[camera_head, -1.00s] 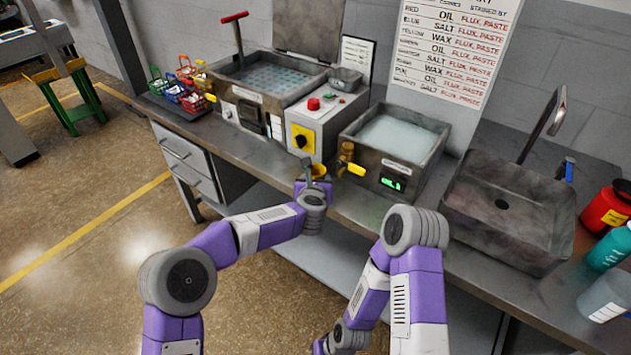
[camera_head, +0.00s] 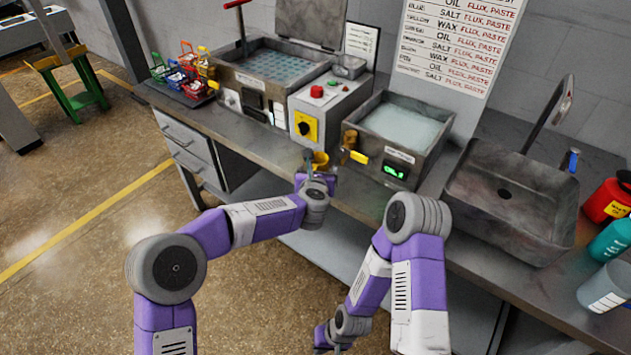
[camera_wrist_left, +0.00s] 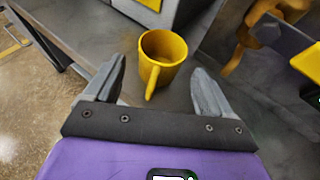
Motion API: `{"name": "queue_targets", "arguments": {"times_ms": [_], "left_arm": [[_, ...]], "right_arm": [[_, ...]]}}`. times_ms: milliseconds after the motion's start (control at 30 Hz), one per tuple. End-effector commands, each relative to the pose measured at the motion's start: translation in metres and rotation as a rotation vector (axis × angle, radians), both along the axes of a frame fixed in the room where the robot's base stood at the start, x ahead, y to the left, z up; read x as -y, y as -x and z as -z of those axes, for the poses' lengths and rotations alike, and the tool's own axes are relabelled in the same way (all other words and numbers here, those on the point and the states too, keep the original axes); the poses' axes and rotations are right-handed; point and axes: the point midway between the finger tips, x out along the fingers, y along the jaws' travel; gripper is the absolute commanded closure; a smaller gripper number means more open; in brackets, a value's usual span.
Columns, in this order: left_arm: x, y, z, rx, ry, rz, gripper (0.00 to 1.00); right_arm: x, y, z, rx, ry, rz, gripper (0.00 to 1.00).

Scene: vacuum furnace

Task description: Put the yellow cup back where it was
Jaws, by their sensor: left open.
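The yellow cup (camera_wrist_left: 163,57) stands upright on the grey counter in the left wrist view, its handle pointing toward my gripper. In the head view the cup (camera_head: 320,161) shows just beyond my left gripper, partly hidden by it. My left gripper (camera_wrist_left: 155,85) is open, with one finger to each side of the cup's handle. The cup's body lies ahead of the fingertips. The left gripper (camera_head: 314,168) also shows in the head view at the counter's front edge. My right gripper (camera_head: 322,338) hangs low at the bottom, and its fingers are not clear.
A brass valve with a yellow handle (camera_head: 358,157) juts out right of the cup, below the water tank (camera_head: 405,125). A control box (camera_head: 318,120) stands behind. Colored baskets (camera_head: 183,75) sit at the left end, and a sink (camera_head: 510,200) at right.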

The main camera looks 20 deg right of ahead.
Motion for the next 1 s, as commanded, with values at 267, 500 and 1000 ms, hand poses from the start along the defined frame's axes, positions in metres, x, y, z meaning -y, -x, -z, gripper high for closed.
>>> {"name": "queue_targets", "arguments": {"times_ms": [267, 500, 1000], "left_arm": [[-0.017, 0.048, -0.022, 0.001, 0.000, 0.001, 0.17], [-0.027, 0.074, -0.033, 0.000, 0.000, 0.001, 0.17], [-0.059, 0.074, 0.022, 0.025, -0.276, 0.132, 0.17]], "right_arm": [[0.000, 0.000, -0.004, 0.000, 0.000, 0.000, 1.00], [0.000, 0.000, -0.006, 0.000, 0.000, 0.000, 1.00], [0.000, 0.000, -0.006, 0.000, 0.000, 0.000, 1.00]]}}
